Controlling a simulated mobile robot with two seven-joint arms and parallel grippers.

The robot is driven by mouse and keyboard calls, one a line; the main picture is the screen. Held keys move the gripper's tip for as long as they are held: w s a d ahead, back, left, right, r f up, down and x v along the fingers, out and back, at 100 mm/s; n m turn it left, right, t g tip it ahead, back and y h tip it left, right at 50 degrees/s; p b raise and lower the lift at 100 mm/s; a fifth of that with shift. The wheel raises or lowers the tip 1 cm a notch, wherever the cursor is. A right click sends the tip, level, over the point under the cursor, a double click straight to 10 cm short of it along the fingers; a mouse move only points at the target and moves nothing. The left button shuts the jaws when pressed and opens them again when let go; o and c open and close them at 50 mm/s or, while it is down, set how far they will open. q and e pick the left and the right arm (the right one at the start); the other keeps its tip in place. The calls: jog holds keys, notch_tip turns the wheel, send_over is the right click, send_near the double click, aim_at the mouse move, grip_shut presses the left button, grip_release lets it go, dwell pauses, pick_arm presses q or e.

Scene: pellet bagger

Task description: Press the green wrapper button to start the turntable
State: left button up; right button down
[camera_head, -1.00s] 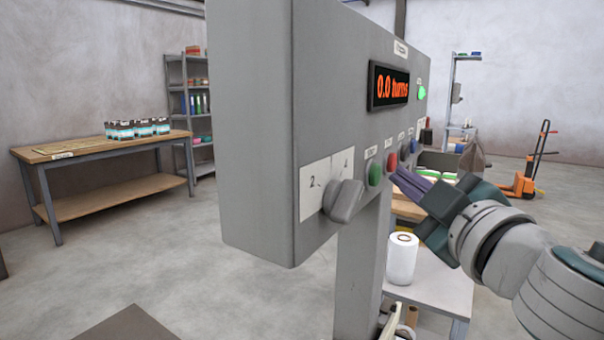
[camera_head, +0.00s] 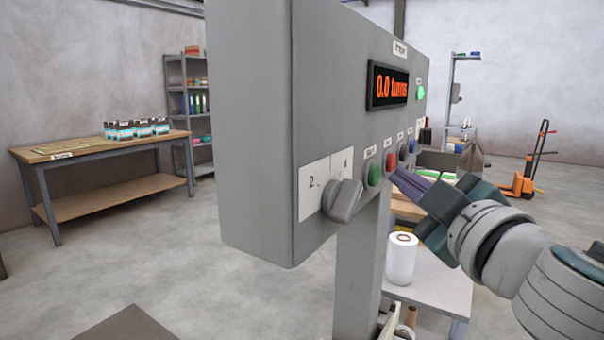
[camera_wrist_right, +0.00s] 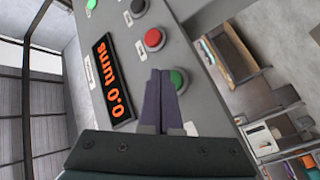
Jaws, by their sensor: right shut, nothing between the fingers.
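The grey wrapper control panel (camera_head: 340,100) fills the middle of the head view, its display (camera_head: 388,86) reading 0.0 turns. The green button (camera_head: 375,173) sits between the dial (camera_head: 343,201) and the red button (camera_head: 391,162). It also shows in the right wrist view (camera_wrist_right: 179,80), partly covered by my fingers. My right gripper (camera_head: 397,177) is shut and empty, its purple fingers pointing at the panel. In the right wrist view the fingertips (camera_wrist_right: 159,75) lie just beside the green button, on the red button's side. I cannot tell whether they touch the panel. My left gripper is not in view.
A green lamp (camera_head: 421,92) glows on the panel. A white roll (camera_head: 402,259) stands on a low table (camera_head: 436,287) below. An orange pallet truck (camera_head: 525,184) is at the right. Floor between is clear.

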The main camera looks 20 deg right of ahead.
jog(key=shift+a, duration=0.1)
dwell(0.5)
jog(key=shift+w+a, duration=0.25)
jog(key=shift+w, duration=0.1)
jog(key=shift+w+a, duration=0.2)
dwell(0.6)
